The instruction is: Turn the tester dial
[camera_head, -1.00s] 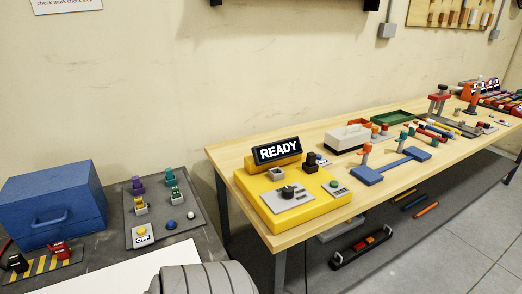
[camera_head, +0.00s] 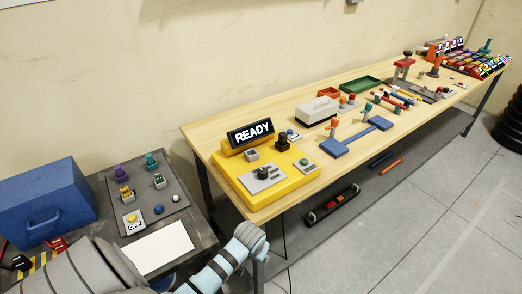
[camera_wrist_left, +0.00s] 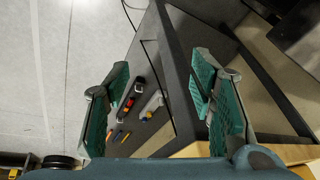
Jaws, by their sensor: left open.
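The tester is a yellow box (camera_head: 230,180) at the near left end of the wooden bench in the head view. Its black dial (camera_head: 263,174) sits on a grey plate on the box's top. A black sign (camera_head: 250,134) reading READY stands at its back. The dial does not show there. My right gripper is not in view.
The wooden bench (camera_head: 215,143) carries a blue fixture (camera_head: 335,148), a white box (camera_head: 316,111) and a green tray (camera_head: 360,85). A grey table with a blue toolbox (camera_head: 45,200) stands at left. In the wrist view, tools lie on a dark lower shelf (camera_wrist_left: 160,60) beyond the fingers.

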